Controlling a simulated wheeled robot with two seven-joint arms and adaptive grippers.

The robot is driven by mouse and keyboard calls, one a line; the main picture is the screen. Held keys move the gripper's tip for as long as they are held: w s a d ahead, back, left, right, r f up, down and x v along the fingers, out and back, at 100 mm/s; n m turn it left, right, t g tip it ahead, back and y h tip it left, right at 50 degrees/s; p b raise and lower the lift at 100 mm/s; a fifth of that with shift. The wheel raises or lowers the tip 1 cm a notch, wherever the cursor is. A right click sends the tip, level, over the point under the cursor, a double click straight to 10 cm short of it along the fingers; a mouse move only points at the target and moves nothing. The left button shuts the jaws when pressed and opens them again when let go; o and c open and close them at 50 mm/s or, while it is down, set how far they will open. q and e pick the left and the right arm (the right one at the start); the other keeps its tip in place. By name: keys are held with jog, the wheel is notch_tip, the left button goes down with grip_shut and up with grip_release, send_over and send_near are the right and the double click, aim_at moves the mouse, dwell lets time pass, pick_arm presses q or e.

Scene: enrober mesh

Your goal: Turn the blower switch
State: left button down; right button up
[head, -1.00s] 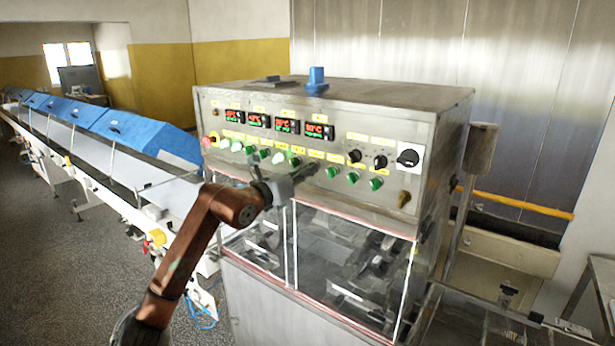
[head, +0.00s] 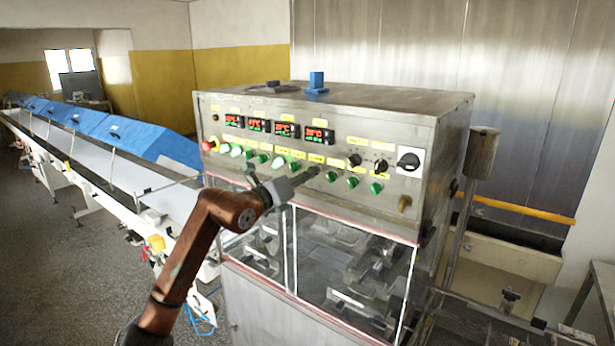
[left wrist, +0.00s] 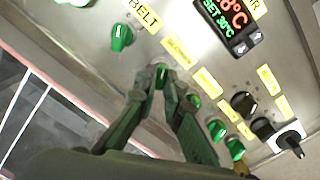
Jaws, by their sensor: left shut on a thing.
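The control panel (head: 400,205) is on the front of a steel cabinet, with a row of green rotary switches under yellow labels. My left gripper (head: 313,171) reaches the middle of this row from the left. In the left wrist view my left gripper (left wrist: 162,85) is shut on one green switch (left wrist: 160,76), with a finger on each side of it. The yellow label (left wrist: 178,52) beside this switch is too blurred to read, so I cannot tell if it is the blower switch. My right gripper is not in view.
Other green switches stand close by, one near the BELT label (left wrist: 122,37) and one on the other side (left wrist: 216,130). Black knobs (head: 380,165) and a larger black switch (head: 408,160) are further right. A red button (head: 207,146) is at the left end.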

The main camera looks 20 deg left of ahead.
pick_arm(q)
jog(key=c, duration=2)
grip_release()
jog(key=shift+c, duration=0.2)
jog(key=shift+a, duration=0.1)
jog(key=v, duration=1.2)
